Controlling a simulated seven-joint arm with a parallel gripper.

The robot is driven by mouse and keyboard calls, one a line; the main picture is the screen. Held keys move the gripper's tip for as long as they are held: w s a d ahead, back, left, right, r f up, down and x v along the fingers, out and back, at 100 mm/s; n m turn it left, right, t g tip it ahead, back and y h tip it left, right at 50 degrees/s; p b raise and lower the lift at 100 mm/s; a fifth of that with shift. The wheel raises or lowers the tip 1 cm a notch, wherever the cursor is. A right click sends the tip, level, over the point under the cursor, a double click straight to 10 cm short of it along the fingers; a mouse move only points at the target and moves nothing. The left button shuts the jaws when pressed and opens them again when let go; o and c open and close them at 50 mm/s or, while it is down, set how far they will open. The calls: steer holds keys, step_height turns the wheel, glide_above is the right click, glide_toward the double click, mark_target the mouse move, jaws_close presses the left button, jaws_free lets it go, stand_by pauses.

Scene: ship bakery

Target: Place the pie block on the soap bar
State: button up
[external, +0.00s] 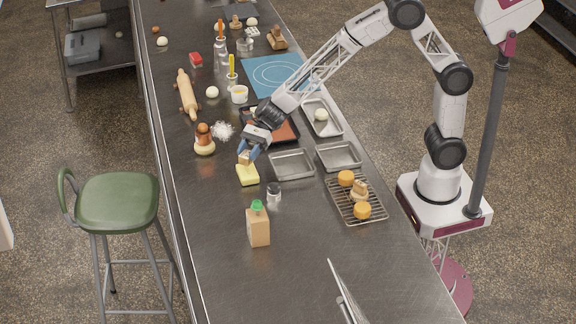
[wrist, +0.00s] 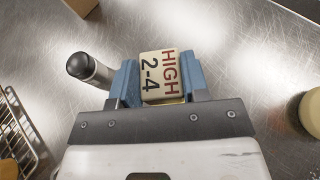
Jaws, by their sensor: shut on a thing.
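My gripper (external: 248,153) is shut on a small tan block, the pie block (external: 244,158), above the steel counter. In the wrist view my gripper (wrist: 161,82) has its blue fingers on both sides of the pie block (wrist: 160,75), whose cream face reads "HIGH 2-4". The yellow soap bar (external: 247,176) lies on the counter just below the block in the external view. The block appears close above the soap's far end; I cannot tell whether they touch. In the wrist view the soap is mostly or wholly hidden behind the block and gripper.
A shaker (external: 274,192) and a carton with a green cap (external: 258,224) stand nearby. An empty metal tray (external: 292,164) is right of the soap. Bare counter (external: 215,200) lies left of the soap and carton.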

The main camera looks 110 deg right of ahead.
mark_target(248, 159)
steer(key=shift+f, duration=1.75)
steer(key=shift+f, duration=0.1)
steer(key=o, duration=0.9)
steer(key=shift+d, duration=0.1)
steer(key=v, duration=1.2)
